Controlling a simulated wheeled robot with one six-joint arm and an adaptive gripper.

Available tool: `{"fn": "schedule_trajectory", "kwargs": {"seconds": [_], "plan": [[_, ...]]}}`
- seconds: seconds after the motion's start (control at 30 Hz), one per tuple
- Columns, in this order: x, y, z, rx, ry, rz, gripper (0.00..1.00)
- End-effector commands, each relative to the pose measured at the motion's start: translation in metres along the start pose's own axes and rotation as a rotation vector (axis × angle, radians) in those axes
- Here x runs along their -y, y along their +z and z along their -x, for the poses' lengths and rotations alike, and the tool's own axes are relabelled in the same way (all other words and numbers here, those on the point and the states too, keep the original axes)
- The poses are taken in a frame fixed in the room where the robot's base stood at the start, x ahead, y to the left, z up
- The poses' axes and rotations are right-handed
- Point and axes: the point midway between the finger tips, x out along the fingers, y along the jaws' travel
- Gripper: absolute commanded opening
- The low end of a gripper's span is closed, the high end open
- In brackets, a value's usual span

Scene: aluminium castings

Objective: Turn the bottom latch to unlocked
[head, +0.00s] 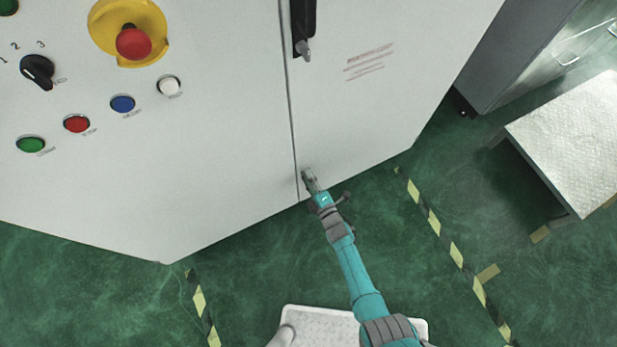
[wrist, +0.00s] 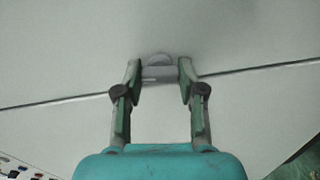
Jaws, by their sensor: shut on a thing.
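The bottom latch (wrist: 158,72) is a small grey piece with a rounded top on the light cabinet front, at the door seam. In the wrist view it sits between the two fingertips of my gripper (wrist: 160,80), which is shut on it. Part of the latch is hidden by the fingers. In the head view my gripper (head: 308,177) is at the lower end of the door seam, against the cabinet, and hides the latch there. I cannot tell the latch's locked or unlocked marking.
The cabinet (head: 220,190) carries a red stop button (head: 134,43), a rotary switch (head: 38,70) and several coloured push buttons. A black door handle (head: 303,28) is above my gripper. A metal-topped table (head: 575,140) stands at the right. Striped floor tape (head: 450,250) marks the green floor.

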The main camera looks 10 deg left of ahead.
Motion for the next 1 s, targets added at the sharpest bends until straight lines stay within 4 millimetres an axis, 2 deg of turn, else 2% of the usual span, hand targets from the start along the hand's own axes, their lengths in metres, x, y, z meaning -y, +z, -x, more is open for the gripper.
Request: {"fn": "schedule_trajectory", "kwargs": {"seconds": [0.37,0.9,0.93,1.0], "plan": [[0.0008,-0.0003,0.0005,-0.001,-0.002,0.159,0.04],[0.0010,-0.0004,0.0006,-0.001,-0.002,0.183,0.04],[0.0011,-0.0004,0.0006,-0.001,-0.002,0.183,0.44],[0.0010,-0.0004,0.0006,-0.001,-0.002,0.183,0.62]]}}
